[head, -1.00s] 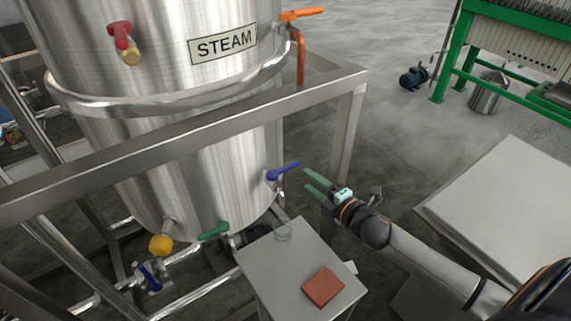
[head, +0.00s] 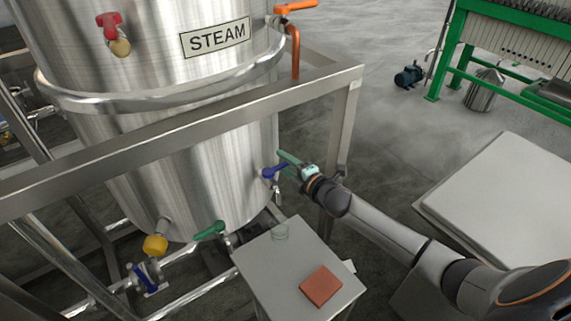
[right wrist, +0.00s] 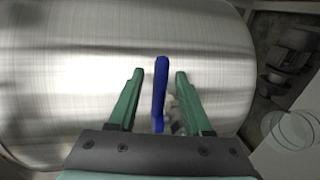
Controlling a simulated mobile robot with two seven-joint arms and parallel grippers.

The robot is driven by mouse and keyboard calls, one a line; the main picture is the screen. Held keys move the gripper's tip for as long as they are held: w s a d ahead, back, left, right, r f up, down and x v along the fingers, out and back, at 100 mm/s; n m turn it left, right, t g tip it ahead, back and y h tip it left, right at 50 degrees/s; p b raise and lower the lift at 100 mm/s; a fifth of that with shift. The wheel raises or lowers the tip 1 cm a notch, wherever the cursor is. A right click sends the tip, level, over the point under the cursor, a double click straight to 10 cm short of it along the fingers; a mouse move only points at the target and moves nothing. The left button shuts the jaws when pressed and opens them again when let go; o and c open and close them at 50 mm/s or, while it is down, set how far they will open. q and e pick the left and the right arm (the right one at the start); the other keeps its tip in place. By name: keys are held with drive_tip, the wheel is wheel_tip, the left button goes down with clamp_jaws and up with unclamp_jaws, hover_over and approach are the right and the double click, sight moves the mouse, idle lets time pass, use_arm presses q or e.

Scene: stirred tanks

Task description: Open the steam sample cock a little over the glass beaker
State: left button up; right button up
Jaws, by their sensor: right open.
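The steel tank (head: 190,85) carries a STEAM label (head: 215,37). Its small cock with a blue lever (head: 270,172) sticks out low on the tank's right side. In the right wrist view the blue lever (right wrist: 160,88) stands between the two green fingers of my right gripper (right wrist: 156,95), with a gap on each side. In the head view the right gripper (head: 283,164) is at the lever and partly covers it. The glass beaker (head: 280,231) stands on a small table below the cock; part of it shows in the right wrist view (right wrist: 290,128). My left gripper is not in view.
The small steel table (head: 262,262) also bears a red-brown square pad (head: 320,286). A frame rail (head: 190,140) crosses above the cock, with a post (head: 342,130) close by my right arm. Green (head: 209,230) and yellow (head: 155,244) handles sit lower on the tank.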

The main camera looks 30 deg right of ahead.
clamp_jaws()
idle(1.4)
